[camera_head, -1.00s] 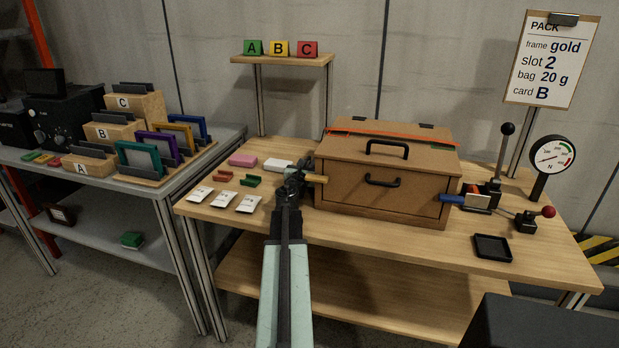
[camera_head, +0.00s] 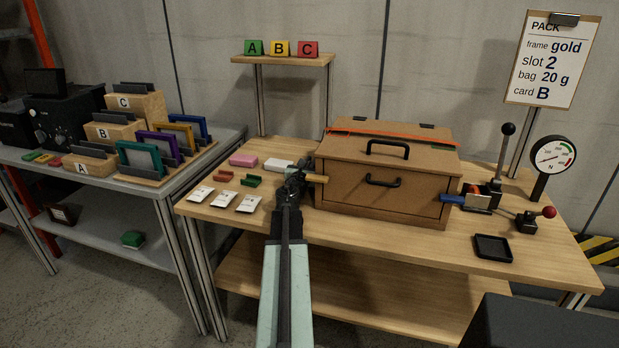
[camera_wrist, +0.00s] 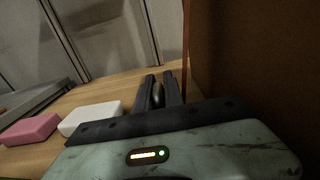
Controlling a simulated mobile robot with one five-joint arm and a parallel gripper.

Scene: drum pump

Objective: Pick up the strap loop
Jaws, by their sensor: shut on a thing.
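An orange strap (camera_head: 392,137) runs across the lid of the brown box (camera_head: 345,190) on the wooden table. My gripper (camera_head: 298,180) is at the left side of the box, low and close to the wall, beside a tan peg (camera_head: 318,179) that sticks out there. In the wrist view my gripper (camera_wrist: 158,90) has its fingers close together around a small dark rounded piece (camera_wrist: 157,96), which I take for the strap loop. The rest of the loop is hidden, and I cannot see how it joins the orange strap.
Pink block (camera_head: 243,160) and white block (camera_head: 279,165) lie left of my gripper, with small red and green parts and white cards (camera_head: 223,200) nearer. The box wall (camera_wrist: 245,70) stands close on the right. A blue handle (camera_head: 451,199), levers and a gauge (camera_head: 553,156) are beyond the box.

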